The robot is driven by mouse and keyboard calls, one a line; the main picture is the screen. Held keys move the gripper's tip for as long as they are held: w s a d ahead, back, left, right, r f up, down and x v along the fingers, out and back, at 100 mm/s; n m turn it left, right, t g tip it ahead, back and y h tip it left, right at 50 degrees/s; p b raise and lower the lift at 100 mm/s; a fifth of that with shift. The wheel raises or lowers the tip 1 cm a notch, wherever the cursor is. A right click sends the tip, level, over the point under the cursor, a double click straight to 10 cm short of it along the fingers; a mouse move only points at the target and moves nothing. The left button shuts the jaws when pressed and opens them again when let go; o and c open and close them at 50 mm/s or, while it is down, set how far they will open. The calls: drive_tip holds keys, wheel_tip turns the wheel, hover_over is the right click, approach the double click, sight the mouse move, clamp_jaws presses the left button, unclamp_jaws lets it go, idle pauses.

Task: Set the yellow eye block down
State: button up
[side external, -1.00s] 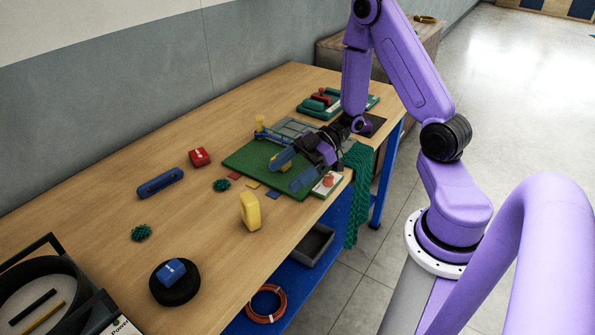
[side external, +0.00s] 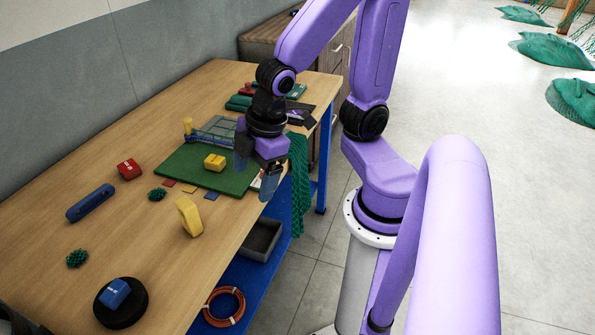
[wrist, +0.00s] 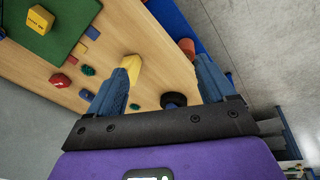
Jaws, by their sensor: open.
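A small yellow block (side external: 214,162) with dark markings on top lies on the green board (side external: 180,172). It also shows in the wrist view (wrist: 40,19) at the top left, apart from my fingers. My gripper (side external: 256,177) is open and empty, above the right front edge of the board, to the right of the block. In the wrist view, its blue fingers (wrist: 165,72) are spread with nothing held between them. A larger yellow piece (side external: 189,215) stands on the bare table in front of the board; in the wrist view my left finger partly covers it.
A red block (side external: 129,169), a blue bar (side external: 90,203), green tufts (side external: 157,194) and a black disc (side external: 121,303) with a blue block (side external: 116,292) are on the table. A green net (side external: 298,180) hangs off the right edge. A wire rack (side external: 218,130) sits behind the board.

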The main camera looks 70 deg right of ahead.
drive_tip(key=s+d+r+g, duration=0.1)
drive_tip(key=s+r+g, duration=0.1)
drive_tip(key=s, duration=0.6)
drive_tip(key=shift+s+h, duration=0.25)
drive_tip(key=shift+h, duration=0.05)
idle(0.6)
